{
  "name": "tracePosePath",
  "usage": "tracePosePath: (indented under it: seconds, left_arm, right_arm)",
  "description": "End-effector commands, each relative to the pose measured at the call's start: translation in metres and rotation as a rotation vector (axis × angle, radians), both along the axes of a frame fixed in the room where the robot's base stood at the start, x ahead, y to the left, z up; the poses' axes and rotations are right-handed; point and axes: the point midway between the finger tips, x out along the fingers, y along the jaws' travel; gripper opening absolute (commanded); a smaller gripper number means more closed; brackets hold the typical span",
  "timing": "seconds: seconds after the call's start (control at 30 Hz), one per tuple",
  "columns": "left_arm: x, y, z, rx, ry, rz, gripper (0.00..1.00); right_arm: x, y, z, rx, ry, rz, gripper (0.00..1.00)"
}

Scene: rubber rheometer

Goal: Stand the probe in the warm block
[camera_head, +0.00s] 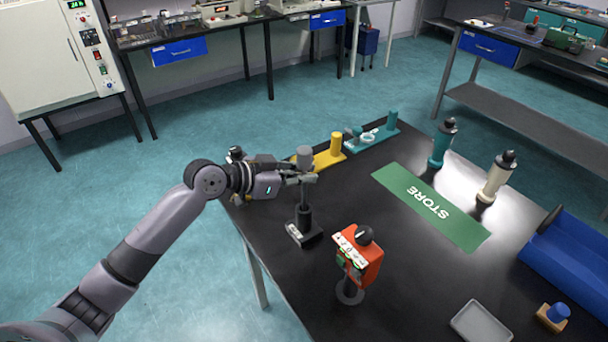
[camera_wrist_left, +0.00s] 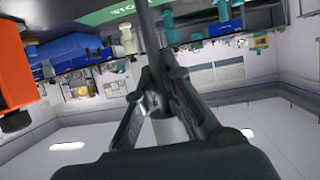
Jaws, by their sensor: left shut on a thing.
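My left gripper (camera_head: 301,178) is shut on the probe's grey handle (camera_head: 304,155), with the probe upright. The handle also shows between the fingers in the left wrist view (camera_wrist_left: 168,130). A thin grey rod (camera_head: 304,192) runs down from the gripper to a black post on a small black base with a white label (camera_head: 305,228). I cannot tell whether the rod tip is inside the post or just above it. No marking readable here names the warm block. My right gripper is not in view.
An orange box with a black knob (camera_head: 361,262) stands close by on the right. A yellow stand (camera_head: 330,153) and a teal stand (camera_head: 373,135) are behind. A blue bin (camera_head: 570,255) and grey tray (camera_head: 482,322) lie right.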

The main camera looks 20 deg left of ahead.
Motion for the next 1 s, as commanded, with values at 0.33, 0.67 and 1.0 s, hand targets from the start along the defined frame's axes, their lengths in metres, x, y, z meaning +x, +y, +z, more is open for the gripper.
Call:
tracePosePath:
  seconds: [0.33,0.67,1.0]
  left_arm:
    - [0.0000,0.0001,-0.0048,0.001,-0.001,0.000,0.00]
    - [-0.0001,0.0001,-0.0061,0.001,-0.001,0.000,0.25]
    - [0.0000,0.0001,-0.0049,0.001,-0.001,0.000,0.28]
  right_arm:
    - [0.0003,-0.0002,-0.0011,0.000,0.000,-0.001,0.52]
    - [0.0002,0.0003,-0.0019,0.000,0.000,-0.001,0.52]
    - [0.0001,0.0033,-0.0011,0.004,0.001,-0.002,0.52]
